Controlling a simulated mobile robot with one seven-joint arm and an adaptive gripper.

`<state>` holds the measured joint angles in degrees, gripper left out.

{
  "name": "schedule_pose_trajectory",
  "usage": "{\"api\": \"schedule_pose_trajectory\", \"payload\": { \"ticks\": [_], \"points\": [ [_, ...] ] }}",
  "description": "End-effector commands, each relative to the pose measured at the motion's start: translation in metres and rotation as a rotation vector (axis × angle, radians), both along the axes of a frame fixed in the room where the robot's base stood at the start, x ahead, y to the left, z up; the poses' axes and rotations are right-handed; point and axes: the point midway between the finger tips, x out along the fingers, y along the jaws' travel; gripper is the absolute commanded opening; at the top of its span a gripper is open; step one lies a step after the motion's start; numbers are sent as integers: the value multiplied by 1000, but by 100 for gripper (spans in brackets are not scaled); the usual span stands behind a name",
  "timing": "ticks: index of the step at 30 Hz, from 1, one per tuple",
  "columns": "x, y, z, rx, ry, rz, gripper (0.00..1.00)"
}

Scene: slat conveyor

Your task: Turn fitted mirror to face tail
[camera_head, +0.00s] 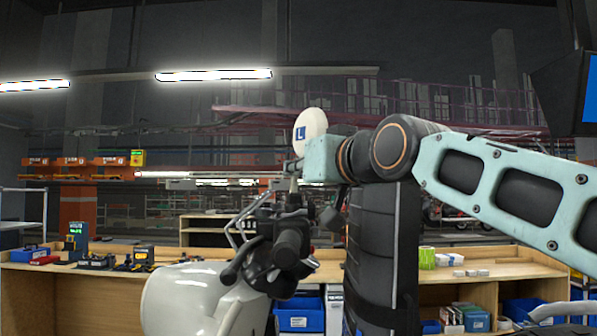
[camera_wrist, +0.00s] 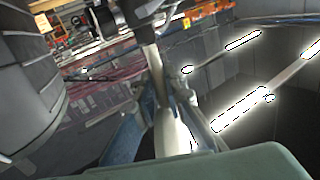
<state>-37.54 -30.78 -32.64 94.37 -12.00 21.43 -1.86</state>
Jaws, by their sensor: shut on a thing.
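The mirror (camera_head: 310,130) shows as a white rounded shell with a blue L mark, above the handlebar of a scooter (camera_head: 190,295). My gripper (camera_head: 293,166) reaches in from the right at the lower edge of the mirror and is shut on it. In the wrist view my gripper (camera_wrist: 163,88) has one finger on each side of the mirror's white narrow edge (camera_wrist: 173,132). A grey stem (camera_wrist: 152,65) runs on past the fingertips. The mirror's glass side cannot be made out, and part of the shell is hidden by my wrist in the head view.
The scooter's black handlebar and controls (camera_head: 280,245) are just below my gripper. A black padded column (camera_head: 383,260) stands close to the right. Wooden benches (camera_head: 75,295) with tools and blue bins (camera_head: 300,312) lie behind. The space above the mirror is clear.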

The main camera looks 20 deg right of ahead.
Motion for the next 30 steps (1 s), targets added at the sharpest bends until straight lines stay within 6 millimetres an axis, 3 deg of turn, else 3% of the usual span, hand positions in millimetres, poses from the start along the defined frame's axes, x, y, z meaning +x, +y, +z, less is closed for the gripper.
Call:
{"api": "schedule_pose_trajectory", "payload": {
  "ticks": [18,30],
  "points": [
    [-1,2,-1,-2,-2,-149,0],
    [0,4,0,0,0,-158,0]
  ]
}}
